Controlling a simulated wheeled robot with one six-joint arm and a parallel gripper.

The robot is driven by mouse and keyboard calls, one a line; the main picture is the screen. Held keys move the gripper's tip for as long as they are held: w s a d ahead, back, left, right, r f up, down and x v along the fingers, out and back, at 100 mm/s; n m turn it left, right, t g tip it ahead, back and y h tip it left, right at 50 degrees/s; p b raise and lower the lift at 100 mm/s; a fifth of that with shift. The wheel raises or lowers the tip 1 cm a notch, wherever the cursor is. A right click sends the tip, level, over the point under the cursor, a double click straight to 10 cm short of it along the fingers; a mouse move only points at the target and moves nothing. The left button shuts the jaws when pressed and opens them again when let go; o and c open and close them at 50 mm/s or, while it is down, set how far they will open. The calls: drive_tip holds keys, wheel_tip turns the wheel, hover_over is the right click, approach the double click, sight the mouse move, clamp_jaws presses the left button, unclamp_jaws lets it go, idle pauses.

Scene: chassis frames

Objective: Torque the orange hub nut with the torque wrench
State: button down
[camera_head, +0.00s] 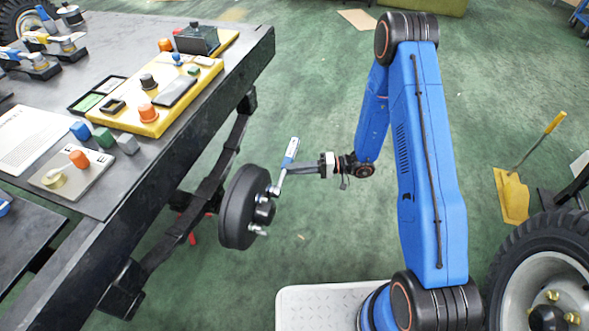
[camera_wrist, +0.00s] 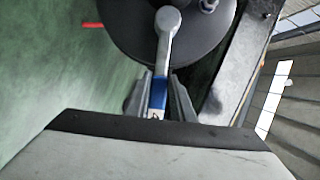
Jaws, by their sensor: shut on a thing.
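The torque wrench (camera_head: 290,152) has a blue and silver handle, and its head is at the face of the black wheel hub (camera_head: 236,208). My gripper (camera_head: 292,169) is shut on the wrench handle, to the right of the hub. In the wrist view, the wrench's round silver head (camera_wrist: 168,20) lies over the dark hub (camera_wrist: 122,32), and its blue handle runs down between my gripper's fingers (camera_wrist: 160,84). Silver studs stick out of the hub. I see no orange nut on the hub; the wrench head hides part of its face.
The dark workbench (camera_head: 190,122) is close on the left, with a yellow tray (camera_head: 188,100) and orange-capped parts on it. A large tyre (camera_head: 510,262) stands at lower right, near a yellow shovel (camera_head: 512,196). Green floor is open behind the arm.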

drive_tip(key=shift+s+a+r+n+t+h, duration=0.1)
drive_tip(key=shift+s+r+n+t+h, duration=0.1)
drive_tip(key=shift+r+n, duration=0.3)
drive_tip(key=shift+s+a+r+n+t+h, duration=0.1)
drive_tip(key=shift+s+r+n+h, duration=0.1)
drive_tip(key=shift+r+n, duration=0.25)
drive_tip(key=shift+s+d, duration=0.1)
drive_tip(key=shift+d, duration=0.35)
drive_tip(key=shift+s+d, duration=0.2)
drive_tip(key=shift+d, duration=0.3)
drive_tip(key=shift+s+d, duration=0.15)
drive_tip(key=shift+d, duration=0.35)
